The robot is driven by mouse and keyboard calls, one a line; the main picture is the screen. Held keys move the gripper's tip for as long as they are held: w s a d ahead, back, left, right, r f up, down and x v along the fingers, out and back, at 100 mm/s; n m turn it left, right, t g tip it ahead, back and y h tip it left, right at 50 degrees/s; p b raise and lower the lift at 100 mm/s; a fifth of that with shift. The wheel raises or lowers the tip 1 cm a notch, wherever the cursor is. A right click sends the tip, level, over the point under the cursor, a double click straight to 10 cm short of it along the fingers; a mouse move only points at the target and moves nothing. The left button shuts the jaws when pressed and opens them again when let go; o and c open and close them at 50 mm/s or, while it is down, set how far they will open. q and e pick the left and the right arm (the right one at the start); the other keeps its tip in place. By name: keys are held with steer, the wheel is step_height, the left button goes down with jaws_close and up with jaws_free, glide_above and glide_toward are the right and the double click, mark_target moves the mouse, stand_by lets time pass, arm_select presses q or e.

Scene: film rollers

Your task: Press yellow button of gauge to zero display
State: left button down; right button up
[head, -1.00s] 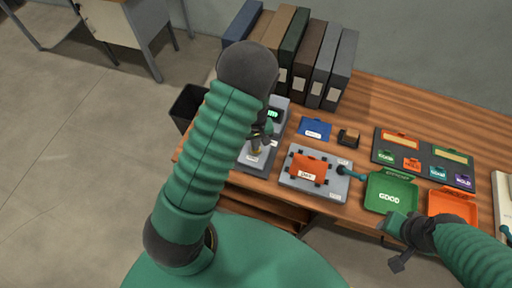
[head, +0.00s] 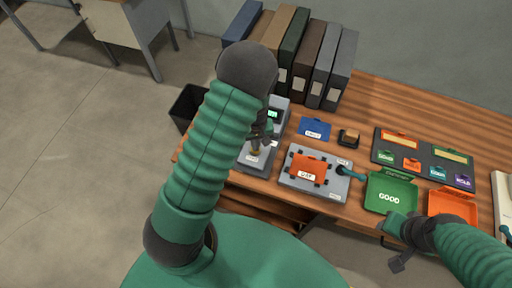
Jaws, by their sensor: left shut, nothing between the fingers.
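The gauge (head: 257,158) is a grey device at the left part of the wooden desk. Its small green-lit display (head: 273,114) shows at its back end; the digits are too small to read. My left gripper (head: 257,146) is over the gauge, shut and pointing down, close to its top. The yellow button is not clearly visible; a yellowish spot shows at the fingertips, and I cannot tell whether they touch it. My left arm covers the gauge's left side. My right gripper (head: 394,250) is in front of the desk's edge at the lower right, its fingers small and dark.
Several binders (head: 293,60) stand behind the gauge. Right of it are a grey fixture (head: 335,189) with an orange plate, a blue pad (head: 315,129), a green GOOD tray (head: 391,193) and an orange tray (head: 453,204). A dark bin (head: 187,106) stands left of the desk.

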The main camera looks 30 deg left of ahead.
arm_select(q)
step_height(320, 180, up, 10)
steer(key=p, duration=0.9)
stand_by(0.4)
